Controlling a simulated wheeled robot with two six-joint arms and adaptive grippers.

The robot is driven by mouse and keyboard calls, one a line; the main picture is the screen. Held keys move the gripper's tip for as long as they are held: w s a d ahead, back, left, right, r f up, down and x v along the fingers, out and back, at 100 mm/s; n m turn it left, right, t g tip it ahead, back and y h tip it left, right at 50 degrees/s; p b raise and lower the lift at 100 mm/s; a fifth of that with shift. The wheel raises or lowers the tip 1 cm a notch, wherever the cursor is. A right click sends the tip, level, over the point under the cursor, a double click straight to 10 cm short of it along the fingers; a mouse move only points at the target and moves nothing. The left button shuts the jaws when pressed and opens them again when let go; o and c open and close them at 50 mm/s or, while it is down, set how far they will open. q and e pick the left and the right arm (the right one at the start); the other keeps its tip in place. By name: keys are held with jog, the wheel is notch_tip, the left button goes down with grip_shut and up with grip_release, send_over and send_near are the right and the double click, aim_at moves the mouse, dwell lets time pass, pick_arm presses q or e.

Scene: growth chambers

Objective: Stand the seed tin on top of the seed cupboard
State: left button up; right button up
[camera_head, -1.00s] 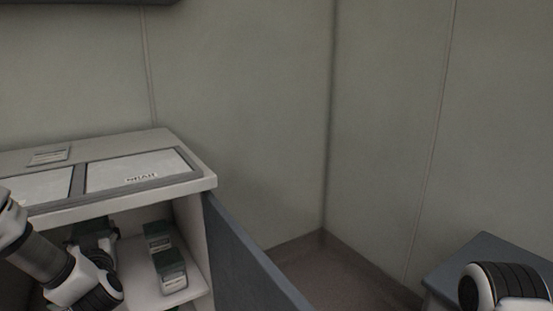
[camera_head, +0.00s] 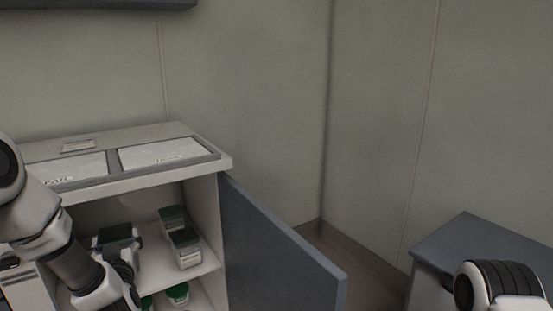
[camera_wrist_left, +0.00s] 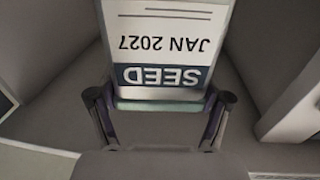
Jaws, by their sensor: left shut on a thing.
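The seed tin (camera_wrist_left: 165,40) fills the upper middle of the left wrist view, its white label reading SEED, JAN 2027 upside down in the picture. My left gripper (camera_wrist_left: 160,100) is shut on it, one finger on each side. In the head view the left gripper (camera_head: 119,250) is at the cupboard's open front, below the level of its top; a dark-topped shape there looks like the held tin, partly hidden. The seed cupboard (camera_head: 205,168) stands at left. Its top bears two pale labelled panels and a small plate. My right gripper is out of view.
The grey cupboard door (camera_head: 278,250) stands open to the right. Two dark-lidded tins (camera_head: 187,250) stand on the shelf, with green-lidded containers (camera_head: 177,293) below. A dark unit (camera_head: 125,4) hangs above left. A grey-topped cabinet (camera_head: 485,245) stands at right.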

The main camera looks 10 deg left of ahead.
pick_arm(q)
jog(key=d+f+m+t+h, duration=0.2)
jog(key=d+f+m+h, duration=0.25)
jog(key=d+f, duration=0.6)
jog(key=d+f+m+t+h, duration=0.1)
jog(key=d+f+m+h, duration=0.2)
jog(key=d+f+h, duration=0.75)
jog(key=s+d+r+y+p, duration=0.1)
jog(key=s+r+y+p, duration=0.1)
jog(key=r+p, duration=1.5)
jog(key=s+d+r+y+p, duration=0.2)
jog(key=r+y+p, duration=0.1)
jog(key=r+p, duration=1.4)
notch_tip(320, 180, up, 5)
jog(key=shift+s+r, duration=0.1)
jog(key=shift+s, duration=0.05)
jog(key=shift+n, duration=0.25)
